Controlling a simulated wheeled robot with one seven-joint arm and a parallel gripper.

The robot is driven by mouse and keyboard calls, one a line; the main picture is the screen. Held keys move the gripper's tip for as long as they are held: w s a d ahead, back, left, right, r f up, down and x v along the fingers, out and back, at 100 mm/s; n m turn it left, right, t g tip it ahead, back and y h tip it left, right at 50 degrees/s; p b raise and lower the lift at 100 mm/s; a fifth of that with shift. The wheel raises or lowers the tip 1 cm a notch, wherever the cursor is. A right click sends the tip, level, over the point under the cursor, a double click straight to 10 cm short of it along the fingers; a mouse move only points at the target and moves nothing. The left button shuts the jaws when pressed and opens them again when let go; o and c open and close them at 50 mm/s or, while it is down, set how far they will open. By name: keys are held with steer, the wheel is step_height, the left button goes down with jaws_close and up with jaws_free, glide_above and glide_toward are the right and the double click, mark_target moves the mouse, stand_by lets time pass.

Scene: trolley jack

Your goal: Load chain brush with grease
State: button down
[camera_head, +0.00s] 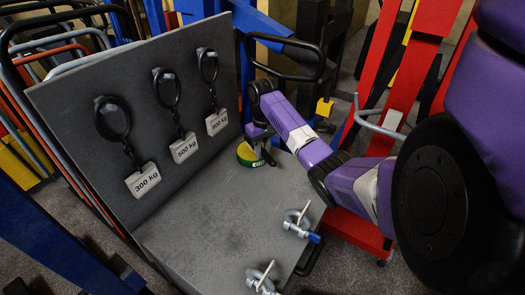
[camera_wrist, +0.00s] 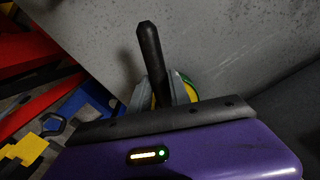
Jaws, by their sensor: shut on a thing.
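A green and yellow round tin (camera_head: 246,155), seemingly the grease tin, stands on the grey trolley top near its back edge. My gripper (camera_head: 263,148) is at the tin's right side, pointing down. In the wrist view my gripper (camera_wrist: 162,92) is shut on a dark handle (camera_wrist: 149,45), which I take to be the chain brush. The handle's rounded end sticks out past the fingers. The tin's green and yellow rim (camera_wrist: 190,86) shows just behind the fingers. The brush's bristles are hidden, so I cannot tell whether they touch the grease.
A grey upright panel (camera_head: 75,100) holds three chains with weight tags (camera_head: 143,179). Two metal shackles (camera_head: 297,222) lie at the trolley's front right. The middle of the trolley top (camera_head: 210,215) is clear. Red frames (camera_head: 405,75) stand close on the right.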

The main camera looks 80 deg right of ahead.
steer(key=shift+r+p, duration=0.3)
steer(key=shift+r, duration=2.35)
